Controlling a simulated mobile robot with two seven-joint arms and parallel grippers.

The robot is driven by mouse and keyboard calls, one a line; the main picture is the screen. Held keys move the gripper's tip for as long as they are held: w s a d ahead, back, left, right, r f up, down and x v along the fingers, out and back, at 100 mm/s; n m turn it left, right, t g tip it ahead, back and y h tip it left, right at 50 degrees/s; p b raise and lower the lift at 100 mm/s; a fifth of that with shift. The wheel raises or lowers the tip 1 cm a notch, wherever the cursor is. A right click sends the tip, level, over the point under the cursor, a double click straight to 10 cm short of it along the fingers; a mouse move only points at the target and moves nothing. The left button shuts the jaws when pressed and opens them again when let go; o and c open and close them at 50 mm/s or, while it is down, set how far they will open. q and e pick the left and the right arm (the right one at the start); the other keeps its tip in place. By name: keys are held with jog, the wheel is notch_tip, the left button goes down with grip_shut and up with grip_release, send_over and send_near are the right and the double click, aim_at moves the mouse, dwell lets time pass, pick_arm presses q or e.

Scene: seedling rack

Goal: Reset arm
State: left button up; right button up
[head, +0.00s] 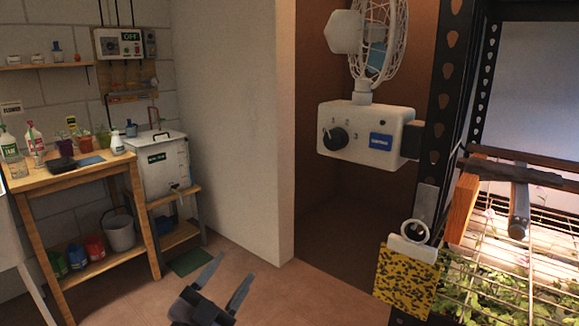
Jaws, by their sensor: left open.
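My left gripper (223,287) shows at the bottom of the head view, left of centre. Its two dark fingers are spread apart with only floor seen between them. It is open and empty, and touches nothing that I can see. The rest of my left arm is out of the frame. My right gripper is not in view.
A wooden workbench (88,178) with bottles and pots stands at the left, beside a white tank (160,168) on a stand. A white fan control box (362,135) and the black rack post (440,110) with wire mesh are at the right. Open floor (290,290) lies between.

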pick_arm(q)
jog(key=s+a+f+n+g+y+p, duration=0.1)
jog(key=s+a+f+n+g+y, duration=0.15)
jog(key=s+f, duration=0.4)
jog(key=s+a+f+n+g+y, duration=0.1)
jog(key=s+a+f+n+y, duration=0.25)
jog(key=f, duration=0.65)
jog(key=s+a+f+n+g, duration=0.2)
jog(key=s+f, duration=0.3)
jog(key=s, duration=0.1)
jog(key=s+a+f+n+g+y+p, duration=0.1)
jog(key=s+f+n+g, duration=0.1)
jog(key=s+f, duration=0.3)
jog(key=shift+s+a+f+g+y, duration=0.35)
jog(key=shift+s+g, duration=0.4)
jog(key=shift+s, duration=0.5)
